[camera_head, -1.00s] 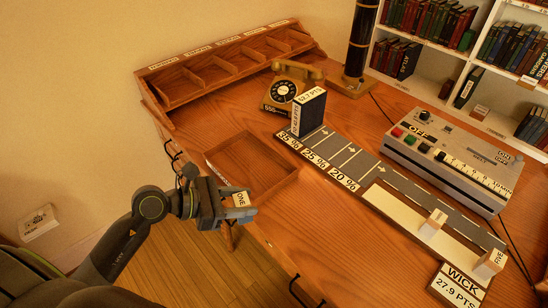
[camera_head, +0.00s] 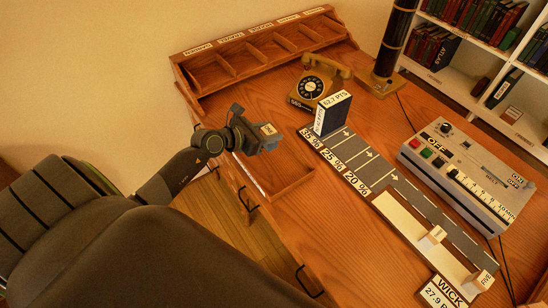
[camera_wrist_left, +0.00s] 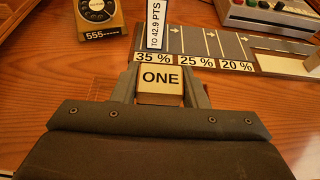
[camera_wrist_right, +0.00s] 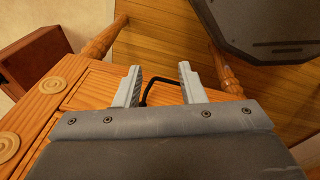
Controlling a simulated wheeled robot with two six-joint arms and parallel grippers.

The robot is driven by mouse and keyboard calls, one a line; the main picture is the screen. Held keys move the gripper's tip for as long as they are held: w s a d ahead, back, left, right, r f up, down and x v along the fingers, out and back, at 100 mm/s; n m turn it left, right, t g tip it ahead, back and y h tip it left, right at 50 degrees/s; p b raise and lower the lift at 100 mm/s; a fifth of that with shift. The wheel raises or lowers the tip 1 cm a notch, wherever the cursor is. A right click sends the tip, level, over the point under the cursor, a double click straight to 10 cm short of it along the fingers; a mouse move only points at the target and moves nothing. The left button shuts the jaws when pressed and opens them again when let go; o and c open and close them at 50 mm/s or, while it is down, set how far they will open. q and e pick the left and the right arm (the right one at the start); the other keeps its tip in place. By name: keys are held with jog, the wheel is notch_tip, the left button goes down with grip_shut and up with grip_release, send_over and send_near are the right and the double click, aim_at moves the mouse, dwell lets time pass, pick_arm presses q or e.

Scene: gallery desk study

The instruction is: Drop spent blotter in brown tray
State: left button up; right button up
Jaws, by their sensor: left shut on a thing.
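My left gripper (camera_head: 264,138) is shut on a small block labelled ONE (camera_wrist_left: 160,79), probably the spent blotter. The block (camera_head: 268,129) is held above the brown tray (camera_head: 291,190) at the left side of the desk, over its far left part. My gripper and arm hide part of the tray. The left wrist view shows the block between both fingertips. My right gripper (camera_wrist_right: 160,86) is open and empty in the right wrist view, by the front of the desk with a dark handle between its fingers' line of sight.
A striped board (camera_head: 370,165) with percent labels lies right of the tray, a dark box (camera_head: 331,115) standing on its far end. A telephone (camera_head: 315,84), a grey control box (camera_head: 465,175) and a pigeonhole rack (camera_head: 265,50) stand around. Light blocks sit on the near strip (camera_head: 405,218).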

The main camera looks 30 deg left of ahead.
pick_arm(q)
jog(key=shift+f+b, duration=2.45)
jog(key=shift+f, duration=0.2)
jog(key=o, duration=1.1)
jog(key=shift+s, duration=0.1)
jog(key=v, duration=1.7)
jog(key=shift+s+a, duration=0.1)
jog(key=shift+a, duration=0.05)
